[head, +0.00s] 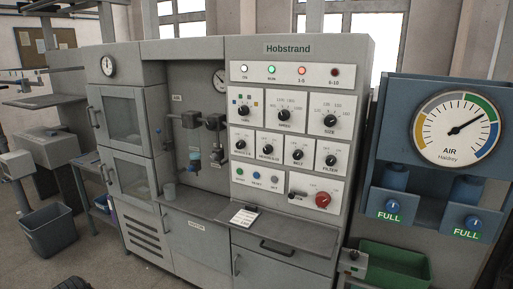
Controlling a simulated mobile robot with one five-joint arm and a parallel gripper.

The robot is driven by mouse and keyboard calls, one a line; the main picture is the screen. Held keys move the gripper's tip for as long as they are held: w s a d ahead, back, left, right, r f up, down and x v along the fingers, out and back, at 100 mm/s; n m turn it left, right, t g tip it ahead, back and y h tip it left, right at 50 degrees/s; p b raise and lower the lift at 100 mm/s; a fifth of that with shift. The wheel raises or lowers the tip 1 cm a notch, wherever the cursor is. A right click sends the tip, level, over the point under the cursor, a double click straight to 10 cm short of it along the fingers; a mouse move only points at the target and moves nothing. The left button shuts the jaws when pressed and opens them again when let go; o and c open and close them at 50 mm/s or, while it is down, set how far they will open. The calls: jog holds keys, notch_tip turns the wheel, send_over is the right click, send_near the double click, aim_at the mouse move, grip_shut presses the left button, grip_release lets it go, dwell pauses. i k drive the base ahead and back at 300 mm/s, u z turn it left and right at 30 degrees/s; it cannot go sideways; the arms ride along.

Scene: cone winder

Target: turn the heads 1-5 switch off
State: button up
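The heads 1-5 switch (240,145) is a small black rotary knob on a white plate. It is the leftmost in the lower row of knobs on the grey Hobstrand panel (345,85). Its pointer is too small to read for certain. The similar heads 6-10 switch (267,149) is just to its right. Above, the lamp marked 1-5 (301,70) glows orange-red, and the lamp marked 6-10 (334,71) is dark red. I cannot make out my gripper in this view.
Larger dials (284,115) sit above the switch row. A grey shelf (205,209) with a white card (244,217) juts out under the panel. A green bin (395,265) stands at the lower right.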

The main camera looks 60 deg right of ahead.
aim_at(242, 143)
jog(key=u, duration=0.15)
jog(key=i, duration=0.95)
jog(key=z, duration=0.1)
